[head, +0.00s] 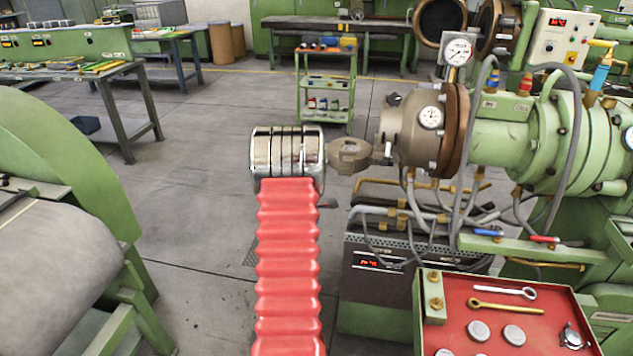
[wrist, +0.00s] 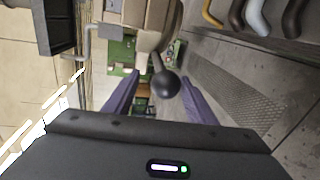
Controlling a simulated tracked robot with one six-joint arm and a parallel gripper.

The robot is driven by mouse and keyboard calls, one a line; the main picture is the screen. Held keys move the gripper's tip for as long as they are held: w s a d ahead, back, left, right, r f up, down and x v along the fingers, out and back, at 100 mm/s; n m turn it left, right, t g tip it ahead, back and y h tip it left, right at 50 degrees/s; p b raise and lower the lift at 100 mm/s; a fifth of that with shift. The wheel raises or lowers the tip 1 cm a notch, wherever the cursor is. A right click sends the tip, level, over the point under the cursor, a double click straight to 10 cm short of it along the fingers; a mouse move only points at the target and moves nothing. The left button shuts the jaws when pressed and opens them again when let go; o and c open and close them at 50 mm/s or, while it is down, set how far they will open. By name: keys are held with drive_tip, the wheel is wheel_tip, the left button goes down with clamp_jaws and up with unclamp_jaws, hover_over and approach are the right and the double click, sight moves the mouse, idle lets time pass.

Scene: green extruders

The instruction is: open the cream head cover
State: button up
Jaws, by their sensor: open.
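The cream head cover looks like the small beige-brown round piece (head: 350,154) at the left end of the beige extruder head (head: 405,132). In the wrist view a cream blocky part (wrist: 148,20) hangs at the top, with a short stem ending in a dark ball knob (wrist: 166,85). My gripper (wrist: 161,78) is open, its two purple fingers one on each side of the knob. No finger contact shows. In the head view the chrome end of my arm stands just left of the beige piece, and the gripper is hidden.
A pressure gauge (head: 459,50) rises above the head. Hoses and a dark control box (head: 385,280) lie below it. A red tool tray (head: 500,320) is front right. A green machine with a roller (head: 55,260) is at left. A green cart (head: 328,90) stands behind on open floor.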

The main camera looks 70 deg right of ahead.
drive_tip(key=s+a+r, duration=0.1)
drive_tip(key=a+r, duration=0.1)
drive_tip(key=a, duration=1.1)
drive_tip(key=shift+s+a, duration=0.25)
drive_tip(key=shift+a, duration=0.05)
drive_tip(key=shift+r, duration=0.1)
idle(0.5)
